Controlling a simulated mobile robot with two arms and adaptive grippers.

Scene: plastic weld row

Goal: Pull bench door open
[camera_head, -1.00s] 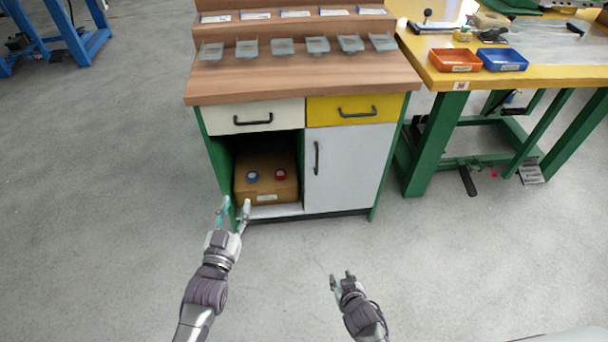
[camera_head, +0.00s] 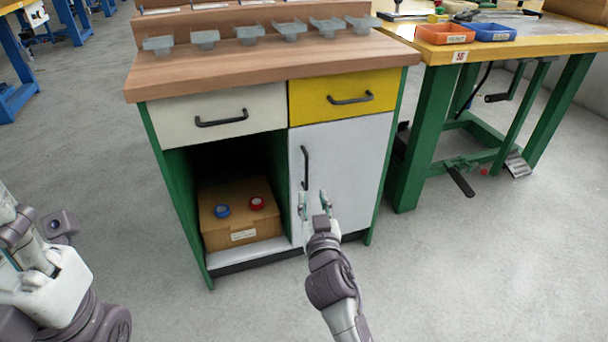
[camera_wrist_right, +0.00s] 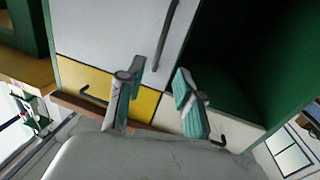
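The bench door (camera_head: 345,160) is a light grey panel at the right of the bench's lower front. It sits shut, flush under the yellow drawer. Its dark vertical handle (camera_head: 305,168) is near its left edge. My right gripper (camera_head: 313,203) is open and empty in front of the door, just below the handle's lower end. In the right wrist view the gripper (camera_wrist_right: 155,82) shows its two fingers apart, with the handle (camera_wrist_right: 166,35) running toward the gap between them. I cannot tell how far the fingers are from the door. My left gripper is out of view; part of my left arm shows at lower left.
The open compartment (camera_head: 180,190) left of the door holds a cardboard box (camera_head: 222,222) with blue and red tape rolls. A cream drawer (camera_head: 220,115) and a yellow drawer (camera_head: 345,95) are shut above. A green-legged table (camera_head: 425,135) stands close at right. Floor in front is clear.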

